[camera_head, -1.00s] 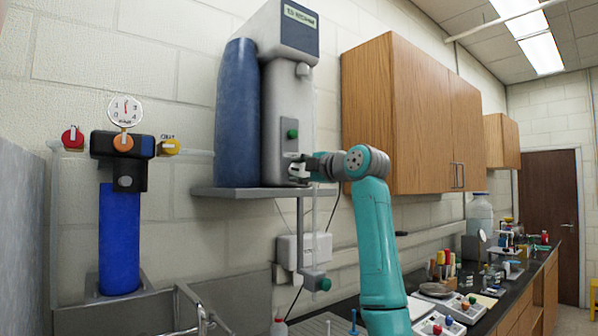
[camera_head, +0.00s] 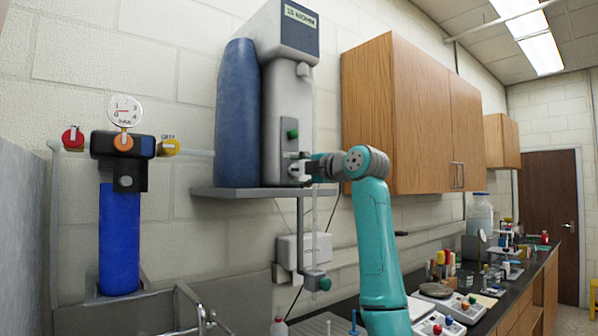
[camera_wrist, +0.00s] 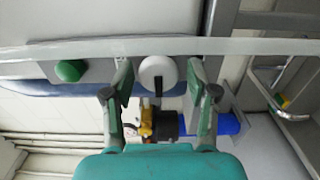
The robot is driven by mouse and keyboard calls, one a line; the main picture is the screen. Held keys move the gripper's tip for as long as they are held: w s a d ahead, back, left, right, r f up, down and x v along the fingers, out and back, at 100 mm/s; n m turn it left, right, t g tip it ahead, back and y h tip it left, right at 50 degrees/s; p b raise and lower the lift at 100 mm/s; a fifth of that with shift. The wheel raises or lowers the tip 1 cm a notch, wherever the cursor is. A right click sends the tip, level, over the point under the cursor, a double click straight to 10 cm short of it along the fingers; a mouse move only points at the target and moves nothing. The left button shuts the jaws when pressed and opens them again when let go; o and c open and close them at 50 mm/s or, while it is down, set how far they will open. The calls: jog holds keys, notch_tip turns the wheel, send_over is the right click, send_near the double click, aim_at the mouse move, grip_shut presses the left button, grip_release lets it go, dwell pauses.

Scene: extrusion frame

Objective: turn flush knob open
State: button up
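The flush knob, a round white knob with a dark pointer bar (camera_wrist: 158,72), shows in the middle of the wrist view, its bar pointing down in the picture. My gripper (camera_wrist: 159,82) has one finger on each side of it, with visible gaps, so the fingers look open and apart from the knob. In the head view my gripper (camera_head: 302,168) is at the lower front of the grey water purifier (camera_head: 287,120) and hides the knob. A green knob (camera_head: 293,134) sits just above the gripper; a green knob (camera_wrist: 70,70) also shows left in the wrist view.
The purifier stands on a grey shelf (camera_head: 262,191). A wooden cabinet (camera_head: 395,120) is close right of my arm.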

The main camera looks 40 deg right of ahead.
jog(key=shift+s, duration=0.15)
jog(key=s, duration=1.1)
jog(key=shift+s+d, duration=0.2)
jog(key=shift+s, duration=0.2)
